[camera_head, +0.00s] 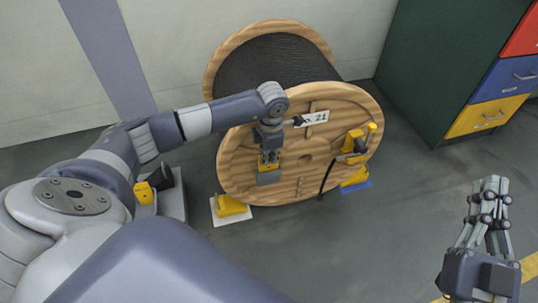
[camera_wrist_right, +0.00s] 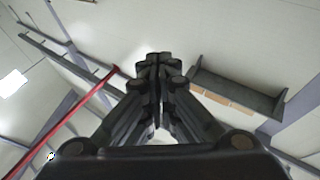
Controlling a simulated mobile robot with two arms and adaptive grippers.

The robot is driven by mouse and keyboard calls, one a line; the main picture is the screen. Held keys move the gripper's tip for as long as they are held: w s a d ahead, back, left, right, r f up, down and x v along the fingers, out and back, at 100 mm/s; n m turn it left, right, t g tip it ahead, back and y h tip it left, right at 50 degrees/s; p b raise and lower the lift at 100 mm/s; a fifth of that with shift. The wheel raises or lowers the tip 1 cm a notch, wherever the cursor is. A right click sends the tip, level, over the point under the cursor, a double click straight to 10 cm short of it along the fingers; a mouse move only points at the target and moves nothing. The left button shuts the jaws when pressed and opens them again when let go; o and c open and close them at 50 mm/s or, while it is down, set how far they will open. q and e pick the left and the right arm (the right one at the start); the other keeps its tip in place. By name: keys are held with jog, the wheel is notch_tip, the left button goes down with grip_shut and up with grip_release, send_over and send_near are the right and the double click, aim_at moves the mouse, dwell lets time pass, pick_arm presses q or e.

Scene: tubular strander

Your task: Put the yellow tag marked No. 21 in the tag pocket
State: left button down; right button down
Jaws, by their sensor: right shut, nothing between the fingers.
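A yellow clamp (camera_head: 354,145) with a black handle sits on the reel's right face. Yellow chocks (camera_head: 229,206) stand at the reel's foot. A dark green cabinet (camera_head: 425,75) with coloured drawers is at the upper right. The floor between reel and right gripper is clear.

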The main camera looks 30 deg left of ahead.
pick_arm(q)
jog(key=shift+f+b, duration=0.4)
jog(key=shift+f, duration=0.25)
pick_arm(e)
jog(key=shift+s+r+t+y, duration=0.1)
jog(key=shift+s+r+t, duration=0.3)
jog(key=shift+r, duration=0.2)
jog(key=shift+s+r+t+y, duration=0.1)
jog(key=shift+s+r+t, duration=0.2)
jog(key=shift+r+t, duration=0.25)
jog(key=shift+s+r+t+y, duration=0.1)
jog(key=shift+s+r+t, duration=0.25)
jog(key=shift+r, duration=0.3)
pick_arm(q)
jog(key=c, duration=1.7)
grip_release()
jog(key=shift+r, duration=0.1)
jog(key=r, duration=0.7)
jog(key=d+r, duration=0.1)
jog(key=r, duration=0.3)
jog(key=shift+s+r, duration=0.35)
jog(key=shift+s, duration=0.05)
